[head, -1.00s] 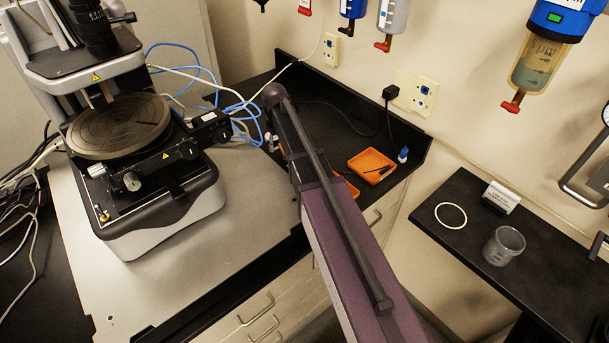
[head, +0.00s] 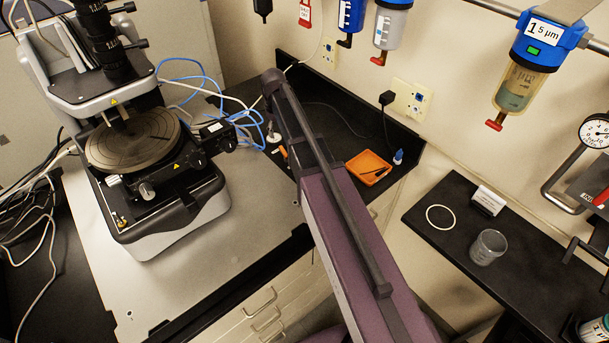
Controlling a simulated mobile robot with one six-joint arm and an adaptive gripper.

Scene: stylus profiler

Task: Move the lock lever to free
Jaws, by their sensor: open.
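The stylus profiler (head: 165,215) stands at the left on a pale grey slab, with a round grooved stage (head: 135,140) under its black optics column (head: 100,40). Black stage fittings with knobs (head: 147,190) sit at its front. A black block (head: 215,133) with a white label sticks out at its right side. I cannot tell which part is the lock lever or how it is set. My purple and dark grey arm crosses the middle of the view, in front of the bench. My gripper is not in view.
Blue and white cables run behind the profiler. An orange tray (head: 369,167) and a small blue-capped bottle (head: 398,156) lie on the black bench. A black shelf (head: 450,205) at the right holds a white ring (head: 440,217), a glass beaker (head: 488,246) and a card. Filter units hang above.

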